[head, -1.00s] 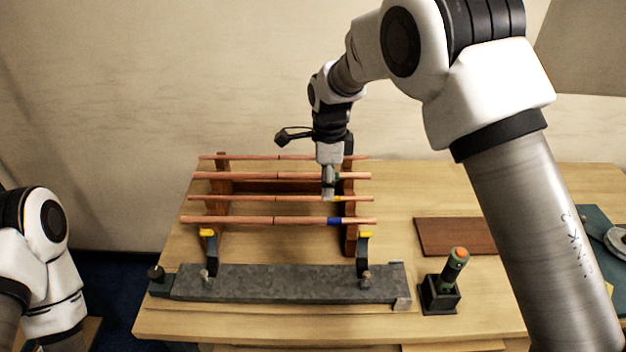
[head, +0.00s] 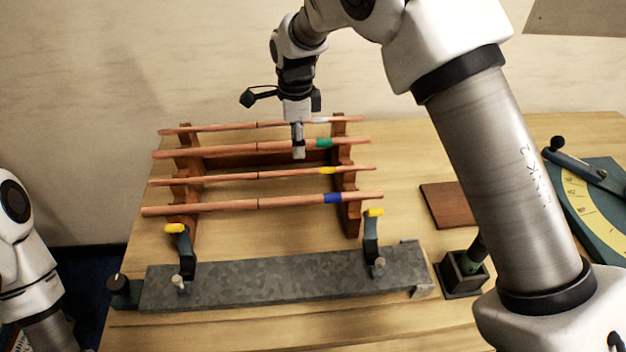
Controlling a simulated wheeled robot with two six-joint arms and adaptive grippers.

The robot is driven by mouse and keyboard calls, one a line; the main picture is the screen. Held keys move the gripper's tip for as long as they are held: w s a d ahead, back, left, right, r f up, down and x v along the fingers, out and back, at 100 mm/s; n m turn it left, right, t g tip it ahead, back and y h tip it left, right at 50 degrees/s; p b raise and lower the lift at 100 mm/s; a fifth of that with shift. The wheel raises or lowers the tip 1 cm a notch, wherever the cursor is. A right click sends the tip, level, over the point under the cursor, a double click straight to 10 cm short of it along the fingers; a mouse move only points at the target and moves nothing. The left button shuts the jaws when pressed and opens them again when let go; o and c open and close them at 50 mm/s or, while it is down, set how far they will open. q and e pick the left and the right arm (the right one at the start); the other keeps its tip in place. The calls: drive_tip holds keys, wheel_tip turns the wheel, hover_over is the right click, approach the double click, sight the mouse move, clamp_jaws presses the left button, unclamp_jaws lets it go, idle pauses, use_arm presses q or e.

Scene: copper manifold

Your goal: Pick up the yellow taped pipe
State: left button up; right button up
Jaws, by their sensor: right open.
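The yellow taped pipe (head: 225,176) is a copper pipe lying across the wooden rack, third from the back. Its yellow tape (head: 328,170) is near its right end. My right gripper (head: 299,152) is open and points down, left of the tape. In the picture its tips overlap the green-taped pipe (head: 220,150) and end a little above the yellow taped pipe, apart from it. The exact height of the tips is hard to tell. Only my left arm's links show at the left edge; its gripper is out of view.
A white-taped pipe (head: 220,127) lies at the back and a blue-taped pipe (head: 225,206) in front, on the rack (head: 350,205). A grey bench fixture (head: 290,283) with two yellow-topped uprights stands before it. A brown board (head: 445,205) and dark holder (head: 463,275) are right.

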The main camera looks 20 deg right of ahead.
sight(300, 171)
drive_tip(key=shift+w+f+p, duration=0.25)
drive_tip(key=shift+f+p, duration=0.05)
drive_tip(key=shift+f, duration=0.3)
drive_tip(key=shift+w+f+p, duration=0.2)
drive_tip(key=shift+f+p, duration=0.05)
drive_tip(key=shift+f, duration=0.35)
drive_tip(key=f+p, duration=0.1)
drive_tip(key=f, duration=0.1)
drive_tip(key=s+f+p, duration=0.1)
drive_tip(key=f, duration=0.1)
drive_tip(key=shift+d+f+p, duration=0.1)
drive_tip(key=shift+f+p, duration=0.3)
drive_tip(key=shift+w+f, duration=0.2)
drive_tip(key=shift+f, duration=0.2)
drive_tip(key=c, duration=0.7)
drive_tip(key=shift+s+r, duration=0.1)
clamp_jaws()
